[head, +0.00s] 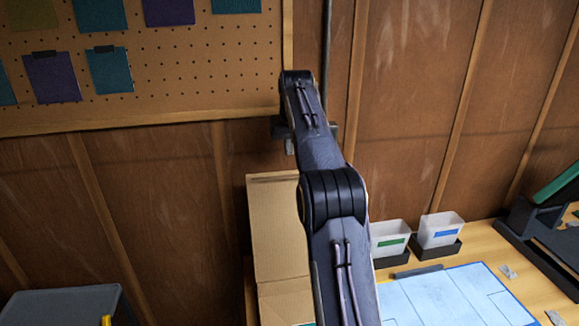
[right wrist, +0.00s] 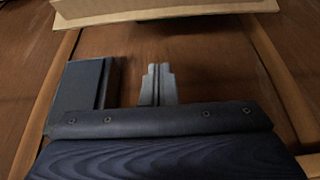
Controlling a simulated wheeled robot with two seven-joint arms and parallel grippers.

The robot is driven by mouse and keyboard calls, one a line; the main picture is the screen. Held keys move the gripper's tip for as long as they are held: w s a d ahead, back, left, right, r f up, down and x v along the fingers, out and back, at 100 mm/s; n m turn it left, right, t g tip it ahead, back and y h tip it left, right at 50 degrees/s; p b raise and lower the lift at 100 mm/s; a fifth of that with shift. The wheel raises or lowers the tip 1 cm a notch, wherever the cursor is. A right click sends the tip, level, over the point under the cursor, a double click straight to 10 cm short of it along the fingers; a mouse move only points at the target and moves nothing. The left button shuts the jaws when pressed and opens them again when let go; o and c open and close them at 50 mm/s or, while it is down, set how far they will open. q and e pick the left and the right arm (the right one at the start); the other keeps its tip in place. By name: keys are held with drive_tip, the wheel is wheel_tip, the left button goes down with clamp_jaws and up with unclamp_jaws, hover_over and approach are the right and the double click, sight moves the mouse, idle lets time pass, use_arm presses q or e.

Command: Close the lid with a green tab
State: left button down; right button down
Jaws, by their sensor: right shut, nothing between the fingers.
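A small whitish bin (head: 389,231) with a green tab (head: 393,242) on its front stands in a dark holder on the bench, just right of my right arm. My arm hides part of its left side. I cannot make out a separate lid on it. My right gripper (head: 289,146) is raised in front of the wooden wall, up and left of the bin and well apart from it. In the right wrist view its fingers (right wrist: 158,84) are together and empty. My left gripper is not in view.
A similar bin (head: 440,230) with a blue tab stands to the right. An open cardboard box (head: 277,225) stands left of my arm. A pale blue mat (head: 445,300) lies on the bench (head: 478,236). A pegboard (head: 190,75) hangs upper left, its lower edge near my gripper.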

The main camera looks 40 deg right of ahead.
drive_tip(key=x, duration=0.8)
drive_tip(key=s, duration=0.1)
drive_tip(key=s+a+r, duration=0.1)
drive_tip(key=s+a+b, duration=0.1)
drive_tip(key=shift+s+r, duration=0.2)
drive_tip(key=shift+r, duration=0.1)
drive_tip(key=shift+a, duration=0.1)
